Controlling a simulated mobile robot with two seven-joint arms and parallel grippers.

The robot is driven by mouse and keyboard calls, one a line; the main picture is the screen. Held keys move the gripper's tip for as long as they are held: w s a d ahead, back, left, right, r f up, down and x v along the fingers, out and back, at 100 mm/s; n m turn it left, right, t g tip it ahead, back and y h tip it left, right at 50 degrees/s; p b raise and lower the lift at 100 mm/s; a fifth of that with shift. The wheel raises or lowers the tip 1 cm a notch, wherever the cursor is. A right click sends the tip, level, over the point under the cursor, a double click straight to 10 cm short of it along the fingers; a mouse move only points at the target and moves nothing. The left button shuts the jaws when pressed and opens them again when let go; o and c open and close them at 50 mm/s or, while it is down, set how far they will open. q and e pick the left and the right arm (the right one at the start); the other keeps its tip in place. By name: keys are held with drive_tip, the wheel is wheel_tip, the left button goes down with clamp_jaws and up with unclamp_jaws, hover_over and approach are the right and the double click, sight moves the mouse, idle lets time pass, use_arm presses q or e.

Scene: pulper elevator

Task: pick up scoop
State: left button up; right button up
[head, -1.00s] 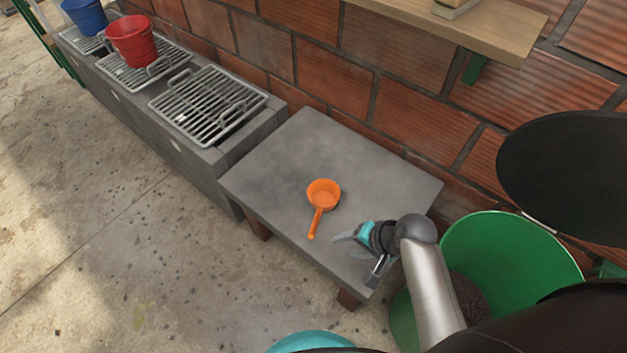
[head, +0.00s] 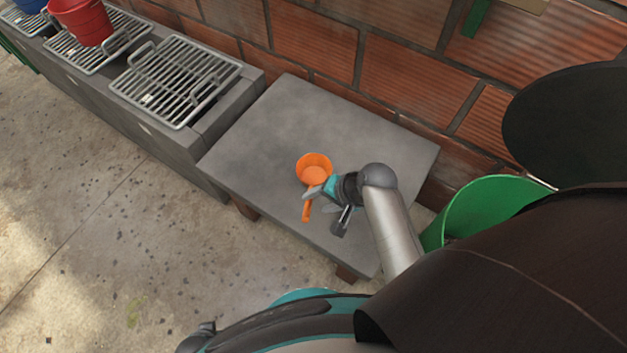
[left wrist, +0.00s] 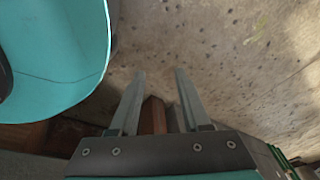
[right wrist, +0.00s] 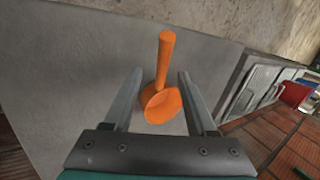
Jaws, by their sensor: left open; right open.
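The orange scoop (head: 314,167) lies on the grey table, its bowl toward the wall and its handle toward the table's front edge. My right gripper (head: 308,202) is open at the scoop and hides part of its handle in the head view. In the right wrist view the scoop (right wrist: 162,104) shows between and beyond the open fingers of my right gripper (right wrist: 158,78), with the handle pointing away. I cannot tell whether the fingers touch it. My left gripper (left wrist: 158,78) is open and empty, with the concrete floor beyond it in the left wrist view.
The grey table (head: 262,140) is otherwise bare. Grill racks (head: 178,82) and a red bucket (head: 84,20) stand on the stove at the left. A brick wall (head: 395,80) runs behind. A green bin (head: 485,208) stands right of the table.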

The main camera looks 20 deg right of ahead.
sight(311, 204)
drive_tip(key=shift+b+x, duration=0.65)
drive_tip(key=shift+x, duration=0.55)
drive_tip(key=shift+b+x, duration=0.75)
drive_tip(key=shift+x, duration=0.3)
drive_tip(key=shift+w+a+f+b, duration=0.25)
drive_tip(key=shift+a+f+b, duration=0.3)
drive_tip(key=shift+f+b, duration=0.15)
drive_tip(key=shift+w+a+f+b, duration=0.15)
drive_tip(key=shift+a+f+b, duration=0.05)
drive_tip(key=shift+f+b, duration=0.2)
use_arm(q)
drive_tip(key=w+d+r, duration=0.5)
drive_tip(key=w+r, duration=0.2)
drive_tip(key=r, duration=0.1)
drive_tip(key=shift+d+r+h, duration=0.15)
drive_tip(key=shift+r+h, duration=0.15)
use_arm(e)
drive_tip(key=shift+w+a+f, duration=0.15)
drive_tip(key=shift+w+f, duration=0.05)
drive_tip(key=shift+f, duration=0.2)
use_arm(q)
drive_tip(key=shift+w, duration=0.1)
use_arm(e)
clamp_jaws()
